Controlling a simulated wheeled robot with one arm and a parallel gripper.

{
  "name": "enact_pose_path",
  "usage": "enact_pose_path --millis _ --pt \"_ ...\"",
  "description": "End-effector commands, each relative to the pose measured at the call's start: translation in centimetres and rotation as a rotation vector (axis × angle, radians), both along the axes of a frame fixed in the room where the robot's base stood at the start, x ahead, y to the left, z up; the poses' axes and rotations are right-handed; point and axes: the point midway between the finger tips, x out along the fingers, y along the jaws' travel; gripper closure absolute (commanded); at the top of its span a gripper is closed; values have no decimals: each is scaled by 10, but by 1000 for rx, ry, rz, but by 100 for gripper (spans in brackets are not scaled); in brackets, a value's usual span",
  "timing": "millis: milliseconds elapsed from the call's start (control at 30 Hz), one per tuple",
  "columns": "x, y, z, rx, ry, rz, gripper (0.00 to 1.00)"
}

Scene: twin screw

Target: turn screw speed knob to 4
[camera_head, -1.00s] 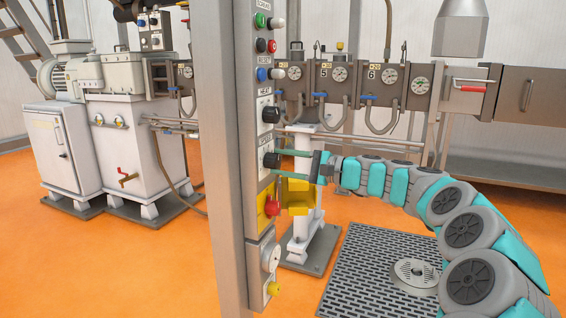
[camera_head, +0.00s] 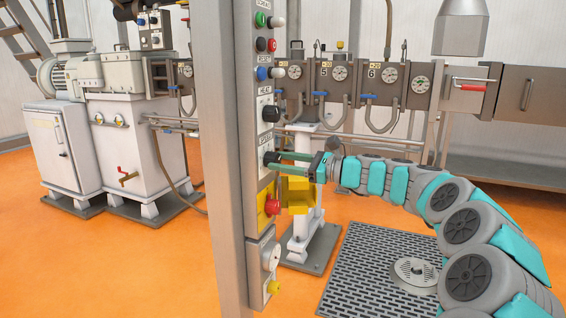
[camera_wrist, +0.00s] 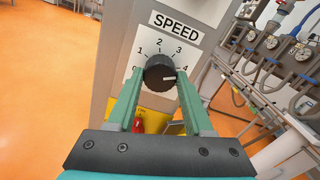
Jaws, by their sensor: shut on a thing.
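The black speed knob (camera_wrist: 160,73) sits on a white dial plate (camera_wrist: 138,84) under the label SPEED, with marks 0 to 4 around it. In the wrist view its white pointer line points right, close to the 4 mark (camera_wrist: 185,69). My gripper (camera_wrist: 160,78) is shut on the knob, one green finger on each side, covering part of its lower sides. In the head view my gripper (camera_head: 274,158) reaches the grey control column from the right, and the knob (camera_head: 268,158) shows at the fingertips.
A red stop button (camera_head: 272,206) on a yellow plate lies just below, and it also shows in the wrist view (camera_wrist: 138,125). Another black knob (camera_head: 270,114) is above. A yellow box (camera_head: 298,193) sits close under my fingers. Machine gauges stand behind.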

Motion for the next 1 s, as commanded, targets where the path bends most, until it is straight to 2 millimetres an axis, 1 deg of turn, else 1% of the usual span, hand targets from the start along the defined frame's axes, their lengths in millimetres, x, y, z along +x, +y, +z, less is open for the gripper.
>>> enact_pose_path --millis 300,733,767,1000 --pt "0 0 -1 28 80 -2 100" --pt "0 0 -2 30 89 -1 100" --pt "0 0 -2 30 89 -1 48" --pt "0 0 -1 31 89 0 20"
